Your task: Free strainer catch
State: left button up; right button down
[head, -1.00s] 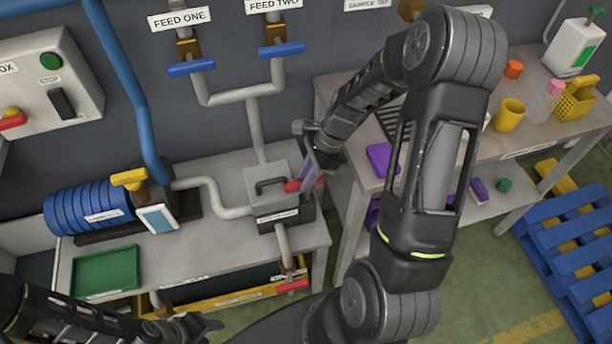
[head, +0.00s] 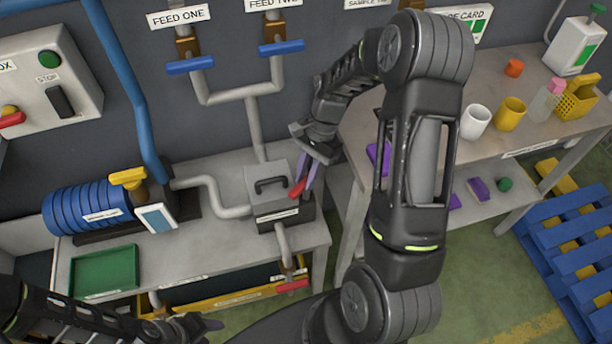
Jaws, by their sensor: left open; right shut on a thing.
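The strainer box (head: 268,188) is a grey box with a black handle (head: 271,185) on its lid, standing on the left bench with pipes joined to it. Its red catch (head: 297,188) is at the box's right side and now slants downward to the left. My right gripper (head: 305,180) is shut on the red catch, reaching in from the upper right; the fingers hide part of it. The lid looks closed. My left gripper (head: 205,326) is open at the bottom left, low in front of the bench and away from the box.
A blue ribbed motor (head: 85,208), a yellow-handled valve (head: 128,178) and a green tray (head: 105,270) are left of the box. Blue feed valve handles (head: 190,65) are on the wall above. A second bench (head: 530,135) with cups stands right. A blue pallet (head: 575,240) is on the floor.

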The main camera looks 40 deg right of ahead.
jog(key=n, duration=0.2)
jog(key=n+g+h, duration=0.1)
jog(key=n, duration=0.1)
jog(key=shift+n+g+b, duration=0.3)
jog(key=shift+b, duration=0.1)
jog(key=n+g+h, duration=0.1)
jog(key=n, duration=0.3)
jog(key=shift+b, duration=0.35)
jog(key=shift+n, duration=0.3)
jog(key=c, duration=1.3)
grip_release()
jog(key=shift+r, duration=0.1)
jog(key=b+v, duration=0.1)
jog(key=v, duration=0.6)
jog(key=shift+w+r, duration=0.15)
jog(key=shift+r, duration=0.15)
